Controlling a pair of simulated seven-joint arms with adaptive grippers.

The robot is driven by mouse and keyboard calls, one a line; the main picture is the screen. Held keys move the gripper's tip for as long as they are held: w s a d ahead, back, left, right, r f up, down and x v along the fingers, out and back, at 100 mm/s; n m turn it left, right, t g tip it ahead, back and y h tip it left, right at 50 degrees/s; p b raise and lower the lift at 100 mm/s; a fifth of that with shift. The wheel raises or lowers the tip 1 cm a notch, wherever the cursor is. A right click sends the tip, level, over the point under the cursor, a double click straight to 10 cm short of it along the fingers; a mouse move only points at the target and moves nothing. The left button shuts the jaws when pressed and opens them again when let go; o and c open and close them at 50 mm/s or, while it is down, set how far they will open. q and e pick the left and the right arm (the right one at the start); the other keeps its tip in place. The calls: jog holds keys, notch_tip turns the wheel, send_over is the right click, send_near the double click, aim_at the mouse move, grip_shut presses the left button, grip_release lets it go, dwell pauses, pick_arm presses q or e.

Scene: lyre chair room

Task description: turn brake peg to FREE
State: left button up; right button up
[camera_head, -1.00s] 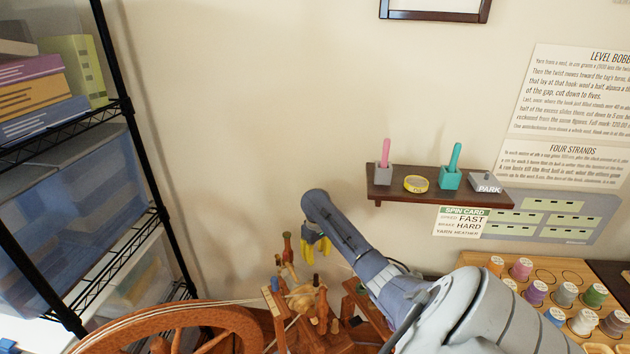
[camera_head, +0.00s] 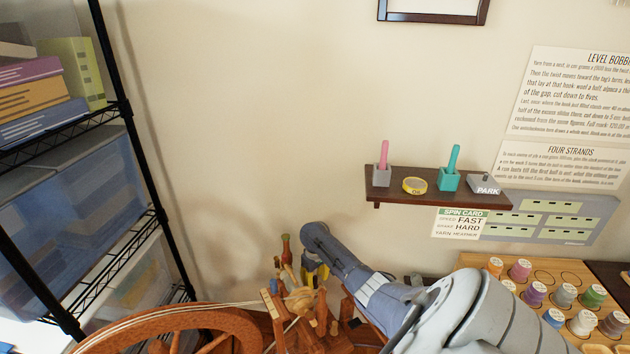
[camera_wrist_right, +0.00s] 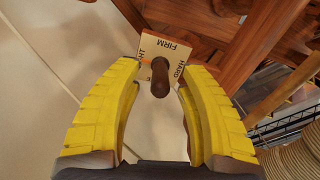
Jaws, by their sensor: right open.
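The brake peg (camera_wrist_right: 160,77) is a dark brown round-ended peg standing out from a small cream dial plate (camera_wrist_right: 172,42). The readable words on the plate are FIRM and HARD, with part of another word ending in GHT at the left; no FREE mark shows. My right gripper (camera_wrist_right: 159,92) has yellow fingers and is open, with one finger on each side of the peg. In the head view my right gripper (camera_head: 315,272) is low at the spinning wheel's wooden head (camera_head: 300,298), partly hidden by its own wrist. My left gripper is not in view.
The large wooden wheel (camera_head: 165,322) stands at the lower left. A wall shelf (camera_head: 430,198) holds small holders and a PARK block. A spin card (camera_head: 461,223) hangs below it. A rack of thread spools (camera_head: 545,290) lies at right. A black wire shelf stands left.

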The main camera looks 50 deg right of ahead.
dwell(0.3)
grip_shut()
dwell(0.3)
